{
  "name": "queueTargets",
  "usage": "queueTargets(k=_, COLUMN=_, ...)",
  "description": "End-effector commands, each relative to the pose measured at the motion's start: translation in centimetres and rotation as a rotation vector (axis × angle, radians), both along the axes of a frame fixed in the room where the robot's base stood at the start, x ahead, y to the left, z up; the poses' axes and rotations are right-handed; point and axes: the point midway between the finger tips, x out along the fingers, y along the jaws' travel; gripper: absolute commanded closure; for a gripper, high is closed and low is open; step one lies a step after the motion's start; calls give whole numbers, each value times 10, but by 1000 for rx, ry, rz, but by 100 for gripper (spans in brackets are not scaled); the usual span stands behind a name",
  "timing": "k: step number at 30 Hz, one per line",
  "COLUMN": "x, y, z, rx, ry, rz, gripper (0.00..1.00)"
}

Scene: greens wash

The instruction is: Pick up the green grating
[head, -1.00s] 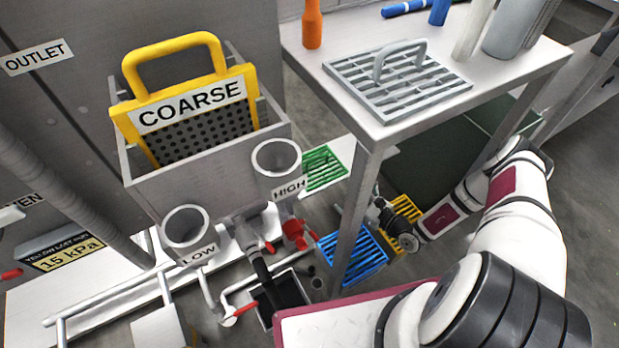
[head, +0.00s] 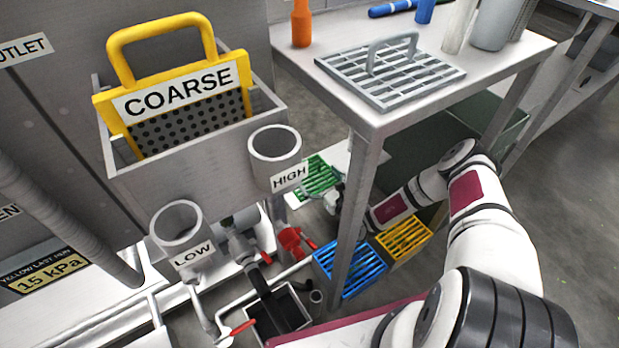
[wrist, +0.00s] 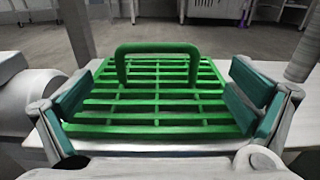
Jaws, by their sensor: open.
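The green grating (wrist: 150,113) lies flat on a pale ledge in the wrist view, with a raised arch handle (wrist: 158,48) on it. In the head view the green grating (head: 318,178) shows low behind the HIGH tube, partly hidden by it. My gripper (wrist: 160,100) is open. In the wrist view its teal-padded fingers stand apart at the left and right near sides of the grating, with the handle between and beyond them. Nothing is held. In the head view my gripper (head: 334,198) is small, beside the grating's right edge, and partly hidden by the table leg.
A steel table (head: 350,112) with a grey grating (head: 390,72) and bottles stands above my forearm; its leg is close. Blue (head: 350,268) and yellow (head: 404,238) gratings sit below. A tank with a COARSE screen (head: 190,110) stands left.

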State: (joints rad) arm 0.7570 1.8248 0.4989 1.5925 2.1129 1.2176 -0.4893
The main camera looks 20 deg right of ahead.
Motion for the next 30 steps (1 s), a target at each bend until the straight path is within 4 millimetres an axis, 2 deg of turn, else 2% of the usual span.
queueTargets(k=12, x=44, y=18, z=-7, rx=-2, ry=-2, rz=1, gripper=0)
queueTargets(k=19, x=45, y=18, z=-5, rx=0, ry=0, rz=0, gripper=0)
queueTargets(k=24, x=45, y=18, z=-5, rx=-1, ry=0, rz=1, gripper=39)
queueTargets(k=27, x=45, y=18, z=-5, rx=-1, ry=0, rz=1, gripper=58)
queueTargets(k=30, x=45, y=18, z=-5, rx=0, ry=-2, rz=1, gripper=58)
